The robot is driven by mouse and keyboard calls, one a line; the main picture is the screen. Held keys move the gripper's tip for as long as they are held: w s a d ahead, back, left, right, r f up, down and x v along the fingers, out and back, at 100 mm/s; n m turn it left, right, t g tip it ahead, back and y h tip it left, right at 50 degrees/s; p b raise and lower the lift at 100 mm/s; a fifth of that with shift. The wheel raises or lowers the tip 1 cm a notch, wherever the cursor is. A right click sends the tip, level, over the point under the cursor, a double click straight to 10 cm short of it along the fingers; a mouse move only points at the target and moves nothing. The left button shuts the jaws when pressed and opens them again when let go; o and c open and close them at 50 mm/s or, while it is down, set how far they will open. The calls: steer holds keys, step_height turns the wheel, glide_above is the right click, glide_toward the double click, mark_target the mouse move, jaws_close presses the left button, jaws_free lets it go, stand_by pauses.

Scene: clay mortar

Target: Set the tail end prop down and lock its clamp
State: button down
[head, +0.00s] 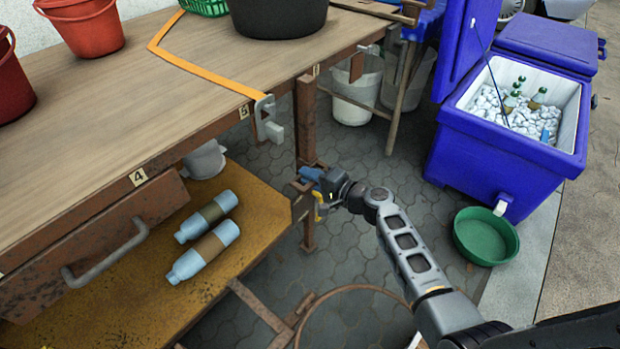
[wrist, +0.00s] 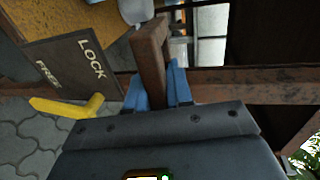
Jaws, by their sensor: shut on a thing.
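My gripper (head: 309,177) is at the rusty post (head: 306,125) at the table's near right corner. In the wrist view, its blue fingers (wrist: 158,88) are shut on a rusty metal bar (wrist: 150,48), apparently part of the tail end prop. A dark plate (wrist: 75,70) left of the fingers reads LOCK and FREE. A yellow clamp lever (wrist: 70,106) lies below the plate in that view; it also shows in the head view (head: 319,211) just under my gripper. Which mark the lever points to I cannot tell. The post's foot is low by the paving; contact is unclear.
The table (head: 130,100) holds red buckets (head: 88,25) and a black tub (head: 265,15). Two bottles (head: 205,250) lie on the lower shelf (head: 240,200). A blue cooler (head: 500,140) and green basin (head: 486,236) stand right. A rusty hoop (head: 355,290) is near the floor.

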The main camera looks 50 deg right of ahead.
steer(key=shift+f+b, duration=0.5)
steer(key=shift+f, duration=0.45)
steer(key=c, duration=1.1)
jaws_free()
steer(key=shift+r, duration=0.1)
steer(key=p+v, duration=0.1)
steer(key=v, duration=0.7)
steer(key=shift+p, duration=0.3)
